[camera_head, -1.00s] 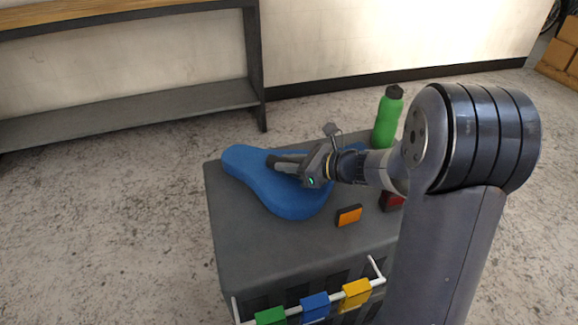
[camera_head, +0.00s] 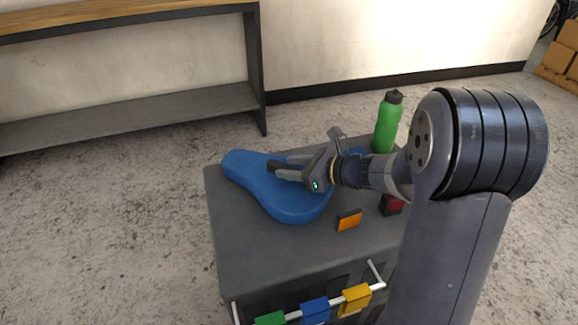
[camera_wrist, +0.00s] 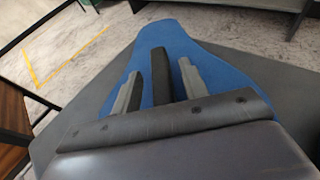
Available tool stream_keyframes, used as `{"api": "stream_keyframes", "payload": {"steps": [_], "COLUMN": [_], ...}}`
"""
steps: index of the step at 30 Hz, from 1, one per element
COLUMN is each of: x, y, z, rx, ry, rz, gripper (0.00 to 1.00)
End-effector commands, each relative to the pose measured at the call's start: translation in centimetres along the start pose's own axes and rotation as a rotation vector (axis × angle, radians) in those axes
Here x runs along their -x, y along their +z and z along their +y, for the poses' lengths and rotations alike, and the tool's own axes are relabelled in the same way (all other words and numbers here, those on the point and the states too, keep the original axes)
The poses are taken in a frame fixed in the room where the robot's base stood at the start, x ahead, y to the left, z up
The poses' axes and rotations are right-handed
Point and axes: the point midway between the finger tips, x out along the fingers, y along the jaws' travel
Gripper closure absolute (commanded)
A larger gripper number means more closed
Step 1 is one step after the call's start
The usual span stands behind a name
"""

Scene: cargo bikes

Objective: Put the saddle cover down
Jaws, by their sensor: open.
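The blue saddle cover (camera_head: 292,207) lies flat on the dark grey top of a box-like stand (camera_head: 245,250). Its narrow end points to the back left and its wide part lies toward the front and right. My gripper (camera_head: 273,165) is just over the middle of the cover, its fingers apart. In the wrist view the cover (camera_wrist: 175,32) spreads under and beyond the open fingers (camera_wrist: 172,58). Part of the cover's right side is hidden by my gripper and wrist.
A green bottle (camera_head: 388,122) stands at the back right of the top. An orange-faced block (camera_head: 349,221) and a red one (camera_head: 392,204) lie near the right side. Green, blue (camera_head: 315,310) and yellow tags hang on a white front rail. A bench (camera_head: 130,115) stands behind left.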

Motion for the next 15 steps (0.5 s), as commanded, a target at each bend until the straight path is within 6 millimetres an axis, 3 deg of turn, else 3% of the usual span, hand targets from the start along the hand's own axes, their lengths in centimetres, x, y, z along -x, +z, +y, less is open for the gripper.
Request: {"api": "stream_keyframes", "payload": {"steps": [9,15], "x": [6.8,9.8], "y": [0.2,0.1], "z": [-0.1,-0.1], "rx": [-0.002,-0.001], "ry": [-0.005,-0.003], "rz": [0.0,0.0], "gripper": [0.58,0.58]}}
